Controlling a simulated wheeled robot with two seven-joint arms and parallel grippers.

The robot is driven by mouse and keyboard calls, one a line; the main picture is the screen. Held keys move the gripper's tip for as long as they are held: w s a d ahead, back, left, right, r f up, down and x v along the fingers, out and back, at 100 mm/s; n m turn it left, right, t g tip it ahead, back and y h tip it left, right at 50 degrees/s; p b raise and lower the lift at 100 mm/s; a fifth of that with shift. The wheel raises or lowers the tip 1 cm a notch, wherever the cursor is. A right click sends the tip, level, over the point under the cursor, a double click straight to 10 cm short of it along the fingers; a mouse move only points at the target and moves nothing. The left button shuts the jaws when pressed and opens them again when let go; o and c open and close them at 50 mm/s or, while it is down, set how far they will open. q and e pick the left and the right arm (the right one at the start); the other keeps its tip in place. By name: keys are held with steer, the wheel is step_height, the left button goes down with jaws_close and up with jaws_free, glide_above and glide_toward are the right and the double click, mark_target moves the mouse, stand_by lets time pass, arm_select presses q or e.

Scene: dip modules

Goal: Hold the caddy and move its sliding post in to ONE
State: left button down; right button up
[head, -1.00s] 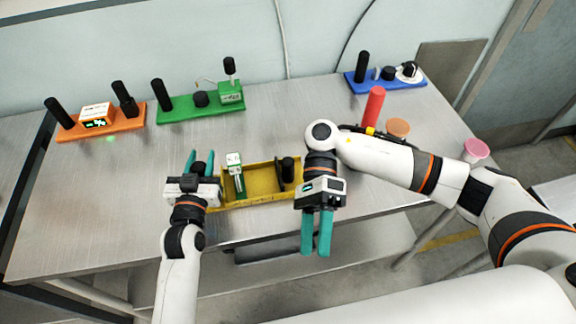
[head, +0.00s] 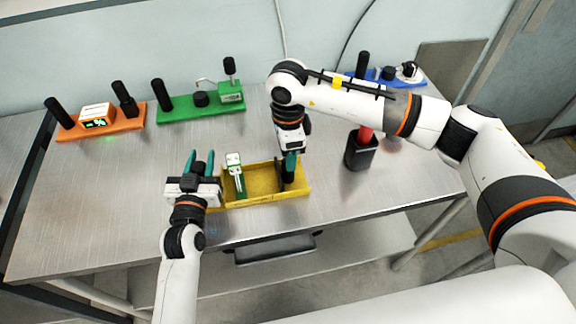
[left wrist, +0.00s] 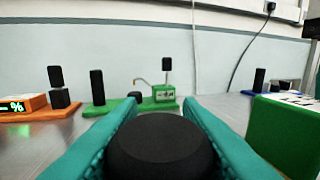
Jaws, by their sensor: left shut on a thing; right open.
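The yellow caddy (head: 262,181) lies near the table's front edge. A green and white block (head: 236,172) stands at its left part; it also shows in the left wrist view (left wrist: 288,135). My left gripper (head: 200,162), at the caddy's left end, is shut on a round black handle (left wrist: 160,148), seen between the teal fingers in the left wrist view. The black sliding post (head: 288,180) is at the caddy's right end. My right gripper (head: 290,163) is open, fingers down at this post and partly hiding it. Whether the fingers touch it I cannot tell.
Behind stand an orange module (head: 98,130) with a lit display, a green module (head: 200,109) and a blue module (head: 408,83), partly behind my right arm. A red cylinder (head: 366,134) in a black holder (head: 360,155) stands right of the caddy.

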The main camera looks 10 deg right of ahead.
step_height(320, 180, down, 6)
steer(key=shift+f, duration=0.1)
steer(key=shift+c, duration=0.3)
